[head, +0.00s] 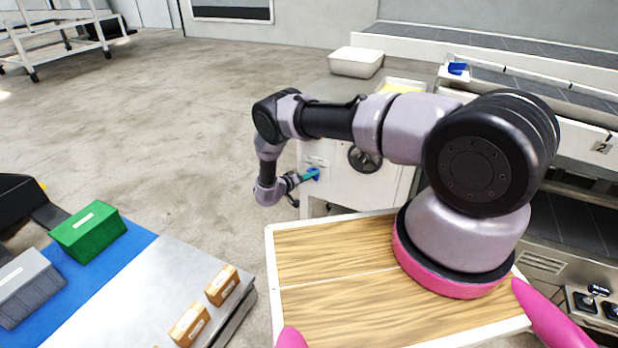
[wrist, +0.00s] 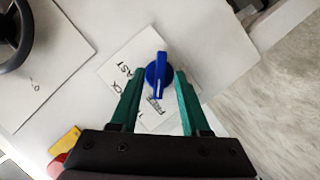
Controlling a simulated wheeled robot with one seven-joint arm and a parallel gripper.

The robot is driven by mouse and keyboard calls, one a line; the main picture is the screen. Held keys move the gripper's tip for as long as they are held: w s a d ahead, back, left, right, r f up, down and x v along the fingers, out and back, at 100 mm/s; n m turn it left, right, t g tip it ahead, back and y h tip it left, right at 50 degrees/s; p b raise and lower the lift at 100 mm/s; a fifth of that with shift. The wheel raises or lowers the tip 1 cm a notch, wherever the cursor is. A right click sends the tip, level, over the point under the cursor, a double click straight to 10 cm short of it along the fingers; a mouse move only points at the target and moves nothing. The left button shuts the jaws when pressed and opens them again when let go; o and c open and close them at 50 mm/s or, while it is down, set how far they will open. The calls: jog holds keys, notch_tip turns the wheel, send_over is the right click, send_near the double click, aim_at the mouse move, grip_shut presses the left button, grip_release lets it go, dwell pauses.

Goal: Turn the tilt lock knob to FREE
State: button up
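The blue tilt lock knob (wrist: 158,72) sits on a white label plate (wrist: 122,76) on the machine's pale panel. Its raised grip runs nearly up and down in the wrist view, with a white mark on the lower part.
A dark handwheel (head: 364,158) stands right of the knob on the same panel; its rim (wrist: 22,50) shows at upper left in the wrist view. A yellow and red part (wrist: 62,145) lies near my gripper's lower left. Open floor (head: 170,110) lies left of the machine.

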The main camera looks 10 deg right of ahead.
jog(key=v, duration=1)
jog(key=shift+s+a, duration=0.2)
jog(key=shift+a, duration=0.15)
jog(key=shift+r, duration=0.15)
